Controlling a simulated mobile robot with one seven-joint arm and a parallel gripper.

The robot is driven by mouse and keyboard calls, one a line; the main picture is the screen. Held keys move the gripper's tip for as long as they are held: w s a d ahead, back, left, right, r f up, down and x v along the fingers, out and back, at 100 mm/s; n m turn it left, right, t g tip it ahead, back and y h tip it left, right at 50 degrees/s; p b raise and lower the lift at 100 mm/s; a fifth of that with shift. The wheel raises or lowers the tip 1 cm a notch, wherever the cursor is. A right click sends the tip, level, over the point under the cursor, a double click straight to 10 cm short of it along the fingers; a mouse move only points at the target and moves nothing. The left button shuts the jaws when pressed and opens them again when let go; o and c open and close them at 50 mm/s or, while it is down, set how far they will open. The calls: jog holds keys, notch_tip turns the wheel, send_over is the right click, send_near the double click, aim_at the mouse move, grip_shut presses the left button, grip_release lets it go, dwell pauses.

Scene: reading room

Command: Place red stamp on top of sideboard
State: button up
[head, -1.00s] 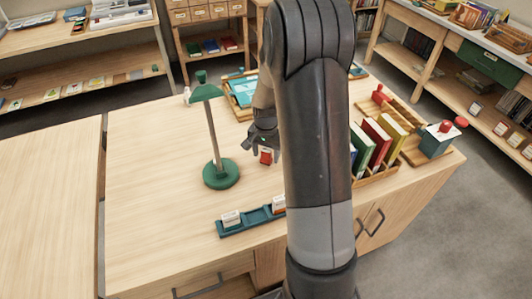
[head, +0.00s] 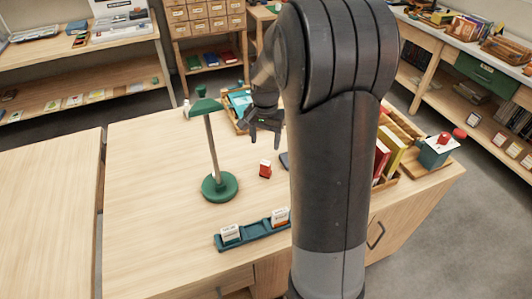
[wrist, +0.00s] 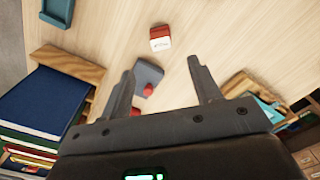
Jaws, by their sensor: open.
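The red stamp, a small red block with a white labelled face (head: 265,169), stands on the light wooden top (head: 140,200) of the low cabinet, right of the green lamp. That cabinet appears to be the sideboard. The stamp also shows at the top of the wrist view (wrist: 160,38), beyond my fingertips and apart from them. My gripper (head: 265,140) is above and behind the stamp in the head view, with its fingers apart. In the wrist view my gripper (wrist: 160,75) is open, with no object held between its fingers.
A green lamp (head: 219,186) stands left of the stamp. A teal holder (head: 255,233) with white boxes lies in front. A grey pad (wrist: 149,76) with red knobs near it lies close below my fingers. Books (head: 392,155) stand at right. The top's left part is clear.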

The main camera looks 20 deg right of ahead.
jog(key=s+a+r+n+t, duration=0.35)
jog(key=s+a+r, duration=0.25)
jog(key=s+r, duration=0.6)
jog(key=s+a+r+n+t, duration=0.2)
jog(key=s+n, duration=0.3)
jog(key=s, duration=0.7)
jog(key=shift+a+r, duration=0.3)
jog(key=shift+a, duration=0.15)
jog(key=shift+s, duration=0.1)
jog(key=shift+c, duration=0.3)
dwell(1.1)
